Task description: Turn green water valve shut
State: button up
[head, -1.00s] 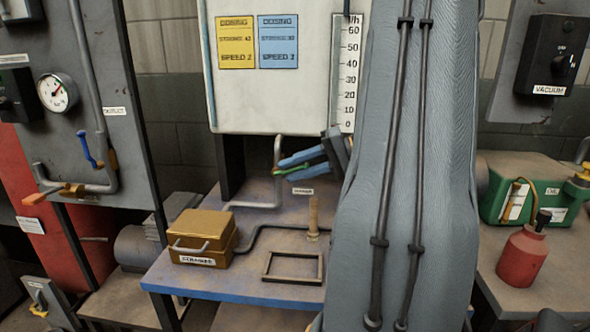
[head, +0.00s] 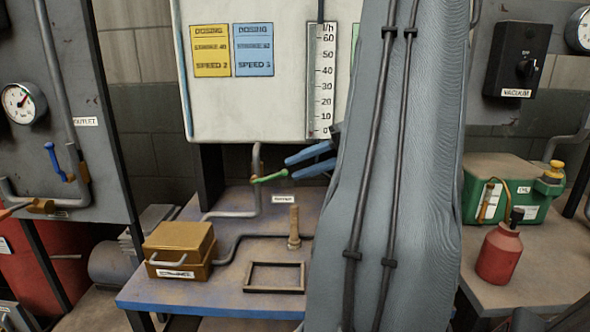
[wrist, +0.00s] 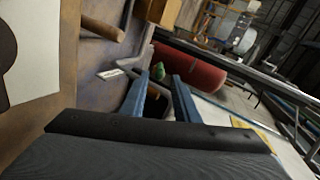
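The green water valve handle (head: 269,178) sits on a grey pipe (head: 256,200) below the white dosing panel. The handle points right and slightly up, crosswise to the vertical part of the pipe. My gripper (head: 292,168) is just right of the handle's free end, its blue fingers apart with nothing held. In the wrist view the green handle (wrist: 159,71) shows beyond and between the open fingertips of my gripper (wrist: 160,76). I cannot tell whether the handle's tip lies between the fingers or just short of them.
A brass-coloured box (head: 180,250), an upright brown peg (head: 294,228) and a dark square frame (head: 274,277) are on the blue-edged bench (head: 215,302). A blue valve handle (head: 53,163) is on the left panel. A red bottle (head: 499,255) stands on the right bench.

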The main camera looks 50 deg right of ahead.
jog(key=shift+r, duration=0.1)
jog(key=c, duration=0.6)
jog(key=shift+s+r+p, duration=0.1)
jog(key=shift+r+p, duration=0.2)
jog(key=shift+p, duration=0.15)
grip_shut()
jog(key=a+r+n+g+p, duration=0.2)
jog(key=a+n+g+p, duration=0.25)
jog(key=a, duration=0.25)
jog(key=n+g+h+p, duration=0.5)
jog(key=n+g+h, duration=0.2)
jog(key=n+h, duration=0.6)
send_near(269, 178)
jog(key=s+d+f+m+p, duration=0.1)
jog(key=d+f+p, duration=0.2)
jog(key=f, duration=0.2)
jog(key=shift+s+h, duration=0.2)
jog(key=shift+h, duration=0.1)
